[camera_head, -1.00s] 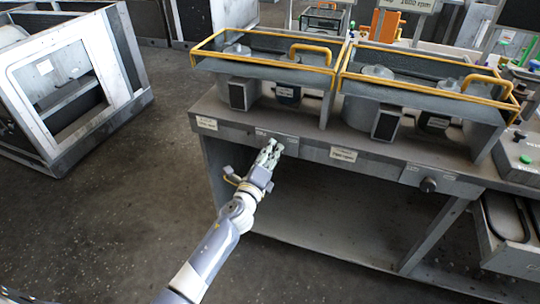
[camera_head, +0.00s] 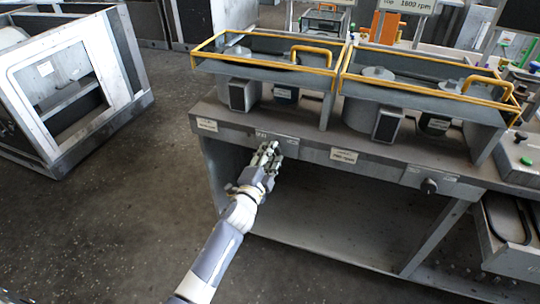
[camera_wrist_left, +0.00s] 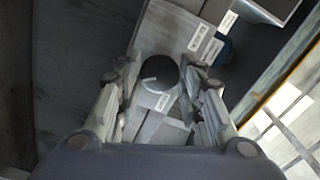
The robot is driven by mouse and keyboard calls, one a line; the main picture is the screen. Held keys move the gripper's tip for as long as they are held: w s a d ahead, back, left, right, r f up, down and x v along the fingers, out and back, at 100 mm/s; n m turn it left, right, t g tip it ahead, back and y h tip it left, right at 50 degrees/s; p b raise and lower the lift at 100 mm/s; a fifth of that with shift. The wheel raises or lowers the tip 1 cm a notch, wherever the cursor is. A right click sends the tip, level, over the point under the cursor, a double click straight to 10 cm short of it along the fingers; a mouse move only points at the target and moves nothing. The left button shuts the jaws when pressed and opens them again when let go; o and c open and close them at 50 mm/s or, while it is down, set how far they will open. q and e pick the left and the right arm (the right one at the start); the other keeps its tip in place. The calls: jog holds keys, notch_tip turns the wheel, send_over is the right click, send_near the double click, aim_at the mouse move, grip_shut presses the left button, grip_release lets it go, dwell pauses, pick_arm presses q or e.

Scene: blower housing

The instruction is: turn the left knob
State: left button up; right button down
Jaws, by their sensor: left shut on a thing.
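The left knob (camera_wrist_left: 159,74) is a round dark knob with a light pointer mark, seen in the left wrist view between the fingers of my left gripper (camera_wrist_left: 160,92). In the head view my left gripper (camera_head: 267,157) is at the front edge of the bench, shut on the knob, and its fingers hide the knob there. The right knob (camera_head: 428,186) is a dark round knob on the bench front at the right, with nothing touching it. My right gripper is in neither view.
The grey bench (camera_head: 310,154) carries two blower housings with yellow-railed guards (camera_head: 268,67). A white-framed cabinet (camera_head: 74,90) stands on the floor at the left. A control box with a green button (camera_head: 525,160) sits at the right. The floor in front is open.

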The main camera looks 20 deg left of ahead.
pick_arm(q)
jog(key=shift+f+n, duration=0.1)
jog(key=shift+n, duration=0.6)
jog(key=o, duration=1.1)
jog(key=shift+c, duration=0.2)
jog(key=s, duration=1.2)
jog(key=shift+a, duration=0.2)
